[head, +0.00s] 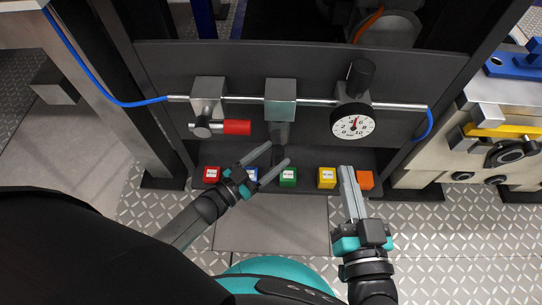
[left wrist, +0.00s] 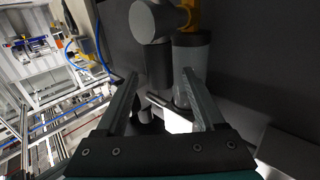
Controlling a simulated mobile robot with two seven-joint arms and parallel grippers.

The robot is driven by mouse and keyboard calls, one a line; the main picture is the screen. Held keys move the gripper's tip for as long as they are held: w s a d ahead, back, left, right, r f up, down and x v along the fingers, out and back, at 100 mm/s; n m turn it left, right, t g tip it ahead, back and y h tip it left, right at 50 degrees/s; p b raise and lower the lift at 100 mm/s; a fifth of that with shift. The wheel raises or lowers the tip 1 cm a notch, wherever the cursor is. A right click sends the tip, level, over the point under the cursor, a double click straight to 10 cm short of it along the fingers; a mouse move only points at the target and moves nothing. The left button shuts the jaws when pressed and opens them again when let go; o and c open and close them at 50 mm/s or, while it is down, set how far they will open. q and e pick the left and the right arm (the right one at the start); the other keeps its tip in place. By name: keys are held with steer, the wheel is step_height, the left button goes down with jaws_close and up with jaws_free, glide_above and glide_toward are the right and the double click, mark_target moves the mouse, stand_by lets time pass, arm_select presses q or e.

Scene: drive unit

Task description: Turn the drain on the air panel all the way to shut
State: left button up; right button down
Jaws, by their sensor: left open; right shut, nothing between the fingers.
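The air panel (head: 230,60) stands upright in front of me. In its middle hangs a grey block (head: 280,92) with a dark bowl (head: 279,130) below it. My left gripper (head: 278,154) is open at the lower end of this bowl, one finger to each side in the head view. In the left wrist view, dark cylinders (left wrist: 190,55) show at and between the open fingers (left wrist: 161,74). The drain itself cannot be told apart clearly, so its position and any contact are unclear. My right gripper (head: 346,170) is shut and empty, in front of the lower ledge.
A valve with a red handle (head: 237,127) is left of the bowl, and a round gauge (head: 352,122) is right of it. Red (head: 211,174), blue, green (head: 288,176), yellow (head: 326,177) and orange (head: 365,179) blocks line the ledge. A blue hose (head: 85,68) runs left.

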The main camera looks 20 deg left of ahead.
arm_select(q)
jaws_close()
stand_by(0.5)
stand_by(0.9)
